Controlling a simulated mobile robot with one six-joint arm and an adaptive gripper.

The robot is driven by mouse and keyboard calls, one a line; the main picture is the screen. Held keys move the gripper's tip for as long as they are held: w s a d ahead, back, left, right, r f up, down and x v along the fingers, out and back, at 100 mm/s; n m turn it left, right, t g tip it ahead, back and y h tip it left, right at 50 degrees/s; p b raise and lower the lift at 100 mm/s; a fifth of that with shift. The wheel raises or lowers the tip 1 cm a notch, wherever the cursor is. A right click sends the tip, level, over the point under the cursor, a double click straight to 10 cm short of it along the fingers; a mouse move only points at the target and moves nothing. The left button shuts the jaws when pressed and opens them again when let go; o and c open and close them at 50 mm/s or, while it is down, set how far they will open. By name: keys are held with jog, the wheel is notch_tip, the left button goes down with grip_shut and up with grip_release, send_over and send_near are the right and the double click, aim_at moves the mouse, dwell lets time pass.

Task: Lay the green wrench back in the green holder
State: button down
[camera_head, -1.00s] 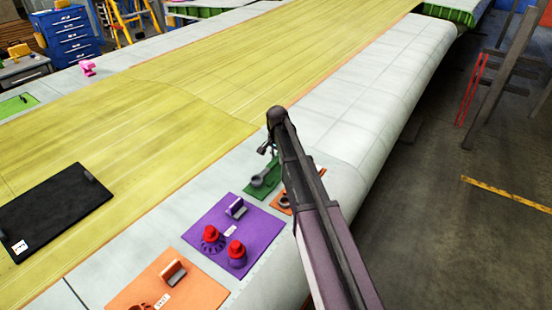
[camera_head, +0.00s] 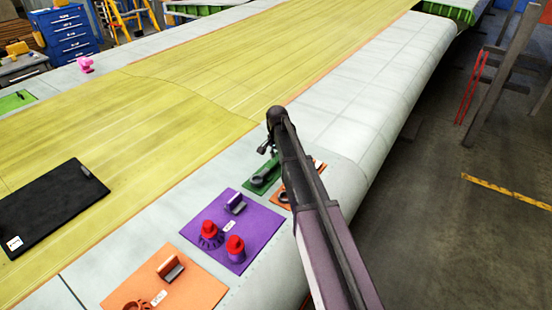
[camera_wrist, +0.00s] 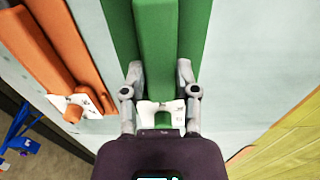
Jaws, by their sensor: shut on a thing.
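The green holder (camera_head: 273,177) is a flat green pad on the pale wing edge, partly hidden by my arm in the head view. The green wrench (camera_head: 258,181) is at the holder, its ring end toward the lower left. In the wrist view the long green bar of the wrench (camera_wrist: 157,45) runs away from my gripper (camera_wrist: 160,88), over the green pad (camera_wrist: 196,30). My gripper (camera_head: 267,148) is shut on the wrench, one finger on each side. Whether the wrench touches the pad cannot be told.
An orange holder (camera_wrist: 88,60) with its own orange bar lies close beside. A purple pad (camera_head: 215,240) with two red-topped pieces and another orange pad (camera_head: 195,290) lie nearer. A black tablet-like board (camera_head: 50,205) lies left. The wing surface beyond is clear.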

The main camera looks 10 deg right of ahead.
jog(key=shift+f+b, duration=0.65)
dwell(0.3)
jog(key=shift+c, duration=1.4)
grip_release()
jog(key=shift+r, duration=0.2)
